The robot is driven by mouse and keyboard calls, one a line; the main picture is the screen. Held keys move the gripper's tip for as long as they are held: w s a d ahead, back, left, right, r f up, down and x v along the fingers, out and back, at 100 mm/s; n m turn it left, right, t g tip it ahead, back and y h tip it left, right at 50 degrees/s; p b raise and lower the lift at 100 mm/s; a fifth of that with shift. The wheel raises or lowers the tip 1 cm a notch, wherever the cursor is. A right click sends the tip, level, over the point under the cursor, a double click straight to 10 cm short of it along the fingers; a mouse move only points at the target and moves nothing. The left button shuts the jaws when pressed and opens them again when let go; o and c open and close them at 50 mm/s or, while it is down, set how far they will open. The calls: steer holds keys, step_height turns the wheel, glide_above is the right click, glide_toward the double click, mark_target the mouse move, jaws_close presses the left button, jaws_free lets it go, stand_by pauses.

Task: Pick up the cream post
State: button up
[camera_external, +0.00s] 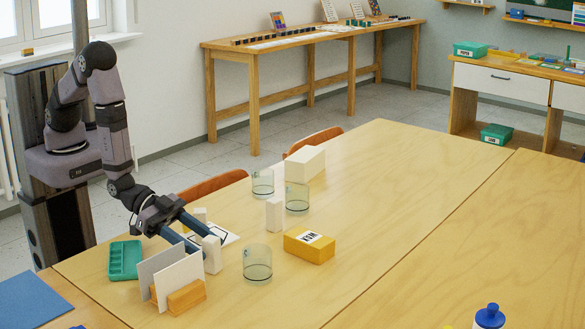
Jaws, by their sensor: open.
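A cream post (212,255) stands upright on the table at the tips of my gripper (207,244). My gripper reaches down from the left, with its two dark blue fingers apart. The fingertips are close to the post; I cannot tell whether they touch it or sit around it. A second pale upright post (274,214) stands farther right, apart from my gripper.
Clear glasses (257,263) (297,198) (263,182) stand nearby. A yellow box (309,247) is to the right, a white block (305,164) behind. White panels in a wooden holder (187,297) and a green tray (125,260) are close left. The table's right is mostly clear.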

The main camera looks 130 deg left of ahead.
mark_target(218, 254)
steer(key=shift+f+p+x, duration=0.1)
steer(key=shift+p+x, duration=0.35)
steer(key=shift+x, duration=1.25)
steer(key=shift+f+p+x, duration=0.15)
steer(key=shift+p+x, duration=0.25)
steer(key=shift+x, duration=1.3)
steer(key=shift+s+a, duration=0.1)
jaws_close()
steer(key=shift+r, duration=0.25)
step_height(218, 254, up, 10)
steer(key=b, duration=0.1)
steer(key=shift+f, duration=0.15)
